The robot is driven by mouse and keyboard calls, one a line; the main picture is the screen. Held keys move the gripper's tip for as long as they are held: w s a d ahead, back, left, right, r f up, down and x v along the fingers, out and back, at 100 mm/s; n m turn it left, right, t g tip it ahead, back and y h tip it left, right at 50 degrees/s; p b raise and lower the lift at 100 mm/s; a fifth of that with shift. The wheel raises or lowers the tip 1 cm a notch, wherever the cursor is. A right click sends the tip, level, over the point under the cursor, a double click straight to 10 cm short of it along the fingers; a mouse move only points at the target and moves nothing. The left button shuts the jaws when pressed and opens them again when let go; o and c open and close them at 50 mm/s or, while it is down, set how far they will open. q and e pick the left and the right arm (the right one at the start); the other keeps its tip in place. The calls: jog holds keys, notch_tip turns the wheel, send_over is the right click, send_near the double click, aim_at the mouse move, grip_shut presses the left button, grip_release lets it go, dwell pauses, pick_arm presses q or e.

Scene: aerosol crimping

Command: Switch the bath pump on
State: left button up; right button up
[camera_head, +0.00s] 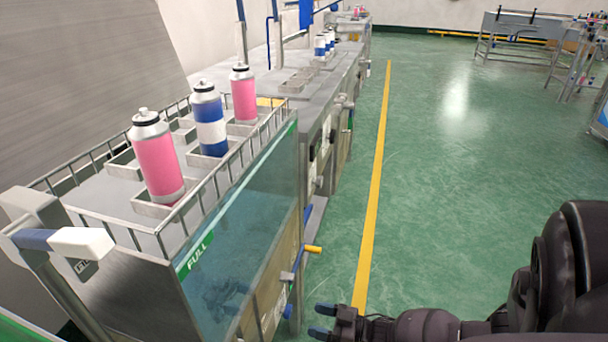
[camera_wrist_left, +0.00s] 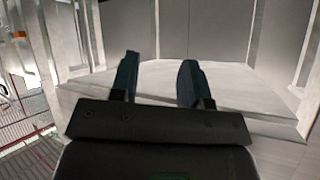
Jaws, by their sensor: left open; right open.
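The water bath (camera_head: 240,215) is a glass-fronted tank with a green FULL label, at the left of the head view. A lever with a white and blue handle (camera_head: 80,241) stands at its near left corner. A yellow-tipped handle (camera_head: 313,249) and a blue-ended handle (camera_head: 288,276) stick out from its right side. I cannot tell which control is the pump switch. My right gripper (camera_head: 322,320) is open and empty, low beside the bath, apart from and below the yellow-tipped handle. My left gripper (camera_wrist_left: 160,75) is open and empty in the left wrist view, facing a pale grey surface.
Two pink cans (camera_head: 158,160) (camera_head: 243,95) and a blue-and-white can (camera_head: 210,122) stand in holders on the bath's railed top. A long grey bench (camera_head: 325,85) runs away behind it. Green floor (camera_head: 450,180) with a yellow line (camera_head: 374,190) is clear to the right.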

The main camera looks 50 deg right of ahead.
jog(key=shift+v, duration=1.45)
